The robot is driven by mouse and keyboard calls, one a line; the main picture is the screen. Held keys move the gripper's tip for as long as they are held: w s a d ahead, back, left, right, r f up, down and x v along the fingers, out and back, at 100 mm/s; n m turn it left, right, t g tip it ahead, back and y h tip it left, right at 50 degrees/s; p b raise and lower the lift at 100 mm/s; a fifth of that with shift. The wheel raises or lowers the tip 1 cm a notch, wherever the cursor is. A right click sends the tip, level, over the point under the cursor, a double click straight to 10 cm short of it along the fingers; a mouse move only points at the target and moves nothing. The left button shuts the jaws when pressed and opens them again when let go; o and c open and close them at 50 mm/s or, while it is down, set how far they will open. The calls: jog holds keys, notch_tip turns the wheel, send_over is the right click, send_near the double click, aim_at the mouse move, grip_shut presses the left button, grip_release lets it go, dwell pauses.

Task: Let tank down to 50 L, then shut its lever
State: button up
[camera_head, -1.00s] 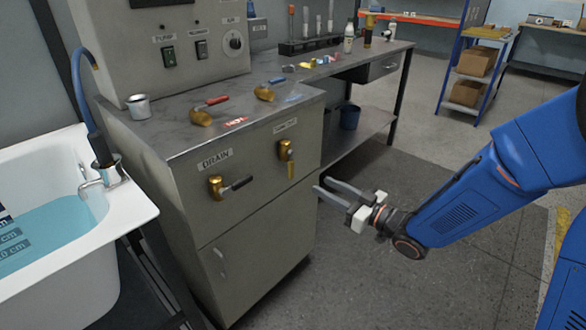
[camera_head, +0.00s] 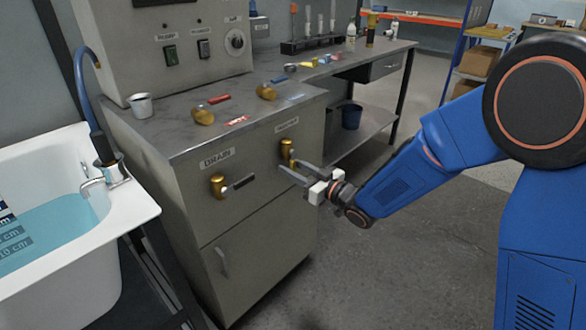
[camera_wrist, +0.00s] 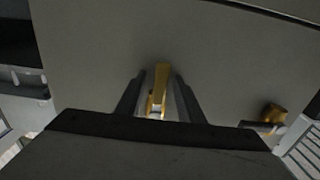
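A brass lever valve (camera_head: 287,150) is on the right of the grey cabinet front, under a small label I cannot read. Its lower part is hidden by my gripper (camera_head: 291,166) in the head view. In the wrist view its brass handle (camera_wrist: 161,85) lies between my two open fingers (camera_wrist: 158,92), with a gap showing on each side. The valve labelled DRAIN (camera_head: 217,186) is to the left, its dark handle pointing sideways to the right. A white tub (camera_head: 140,212) at the left holds blue water (camera_head: 52,228) against a cm scale. No litre reading is legible.
Two brass valves, one with a red handle (camera_head: 203,117) and one with a blue handle (camera_head: 266,92), sit on the cabinet top near a metal cup (camera_head: 141,105). A switch panel (camera_head: 190,40) stands behind. A blue bin (camera_head: 351,116) is under the bench. Floor before the cabinet is clear.

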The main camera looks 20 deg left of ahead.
grip_shut()
jog(key=shift+w, duration=0.15)
jog(key=shift+w+d+r+n, duration=0.35)
jog(key=shift+w+r+n, duration=0.5)
jog(key=shift+n, duration=2.15)
jog(key=shift+w+d+r+n, duration=0.3)
jog(key=shift+w+r+n, duration=0.5)
jog(key=shift+n, duration=2.2)
jog(key=shift+w+d+r+n, duration=0.35)
jog(key=shift+w+r+n, duration=0.5)
jog(key=shift+n, duration=2.15)
jog(key=shift+s+r, duration=0.15)
